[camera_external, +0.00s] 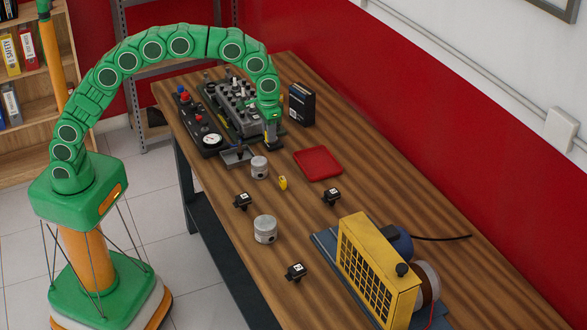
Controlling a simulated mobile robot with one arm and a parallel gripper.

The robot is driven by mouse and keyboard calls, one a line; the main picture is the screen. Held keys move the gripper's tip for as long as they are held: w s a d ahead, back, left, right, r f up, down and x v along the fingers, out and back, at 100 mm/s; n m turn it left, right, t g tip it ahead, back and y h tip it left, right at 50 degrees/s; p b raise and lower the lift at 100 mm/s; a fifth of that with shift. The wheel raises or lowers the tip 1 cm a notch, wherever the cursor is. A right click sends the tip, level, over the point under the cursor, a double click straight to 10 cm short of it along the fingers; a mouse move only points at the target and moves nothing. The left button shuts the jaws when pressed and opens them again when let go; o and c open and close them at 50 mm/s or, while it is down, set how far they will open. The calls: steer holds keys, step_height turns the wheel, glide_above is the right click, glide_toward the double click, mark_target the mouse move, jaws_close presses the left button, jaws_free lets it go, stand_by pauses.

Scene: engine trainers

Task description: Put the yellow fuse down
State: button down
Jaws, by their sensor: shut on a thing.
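My gripper (272,143) points down at the right front end of the engine block model (238,106), close above the table. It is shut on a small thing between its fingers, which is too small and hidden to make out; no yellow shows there. A small yellow piece (283,183) stands on the wood below and apart from my gripper, left of the red tray (318,163). I cannot tell from this view whether that piece is a fuse. The red tray looks empty.
A grey metal tray (236,156) and a piston (259,167) stand near my gripper. A black box (301,104) is behind it. Another piston (265,229), several small black parts and a yellow radiator (374,270) are nearer. The wooden table (400,205) is clear right of the red tray.

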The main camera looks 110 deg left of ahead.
steer(key=w, duration=0.1)
glide_toward(313, 170)
steer(key=shift+s+d+f, duration=0.2)
steer(key=shift+s+f, duration=0.05)
steer(key=shift+s, duration=0.2)
steer(key=shift+s+d+f, duration=0.2)
steer(key=shift+s, duration=0.25)
steer(key=shift+w+a+f, duration=0.25)
steer(key=shift+w+f, duration=0.45)
steer(key=shift+f, duration=0.1)
steer(key=shift+w+a+f, duration=0.1)
steer(key=shift+w+f, duration=0.05)
steer(key=shift+f, duration=1.55)
steer(key=shift+f, duration=0.1)
steer(key=c, duration=0.9)
jaws_free()
steer(key=shift+c, duration=0.2)
